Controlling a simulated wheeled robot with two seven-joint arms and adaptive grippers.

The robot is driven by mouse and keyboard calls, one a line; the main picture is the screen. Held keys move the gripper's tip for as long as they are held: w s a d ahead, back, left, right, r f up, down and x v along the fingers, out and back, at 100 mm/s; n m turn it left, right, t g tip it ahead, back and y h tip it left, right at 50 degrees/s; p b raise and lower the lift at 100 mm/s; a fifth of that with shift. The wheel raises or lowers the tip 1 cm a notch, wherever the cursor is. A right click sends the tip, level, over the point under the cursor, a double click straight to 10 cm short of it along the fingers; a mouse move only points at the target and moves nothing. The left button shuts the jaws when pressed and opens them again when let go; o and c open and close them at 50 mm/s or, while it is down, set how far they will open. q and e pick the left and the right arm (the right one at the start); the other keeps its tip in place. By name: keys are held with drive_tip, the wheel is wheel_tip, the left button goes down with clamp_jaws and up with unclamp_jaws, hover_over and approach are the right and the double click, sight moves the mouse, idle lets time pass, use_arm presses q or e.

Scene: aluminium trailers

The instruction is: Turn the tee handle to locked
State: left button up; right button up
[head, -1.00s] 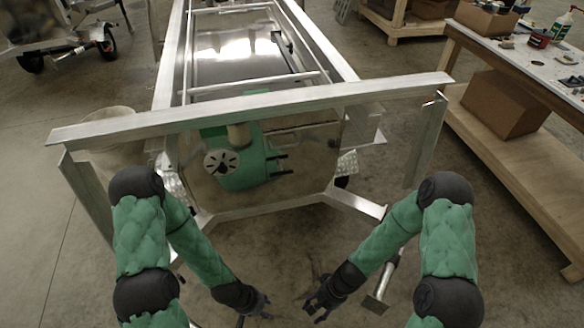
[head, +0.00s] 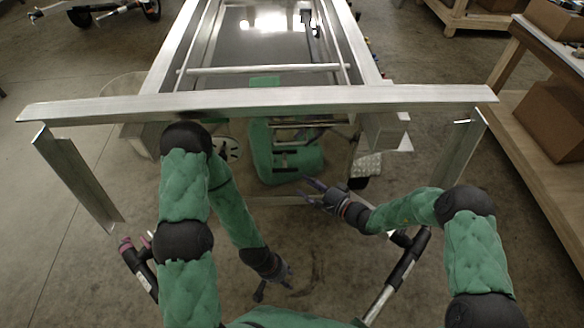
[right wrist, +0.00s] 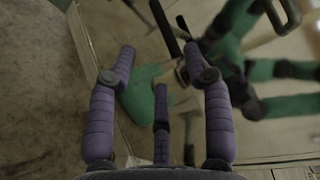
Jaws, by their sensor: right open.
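The trailer's shiny rear panel (head: 335,165) faces me and mirrors my green body. My right gripper (head: 316,190) is in front of its lower right part. In the right wrist view my right gripper (right wrist: 165,85) is open and empty, its purple fingers spread towards the panel. Short dark bars (right wrist: 170,27) show beyond the fingertips; I cannot tell whether they are the tee handle or a reflection. A dark looped handle (right wrist: 290,18) shows at the top right. My left gripper (head: 274,283) hangs low over the floor, apart from the panel, its fingers seemingly spread with nothing between them.
A wooden workbench (head: 530,130) with a cardboard box (head: 555,120) stands at right. The concrete floor at left is open.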

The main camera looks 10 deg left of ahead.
sight(285, 170)
drive_tip(key=b+x, duration=0.3)
drive_tip(key=x, duration=0.7)
drive_tip(key=shift+w+r, duration=0.1)
drive_tip(key=shift+w+a, duration=0.2)
drive_tip(key=shift+a, duration=0.1)
clamp_jaws()
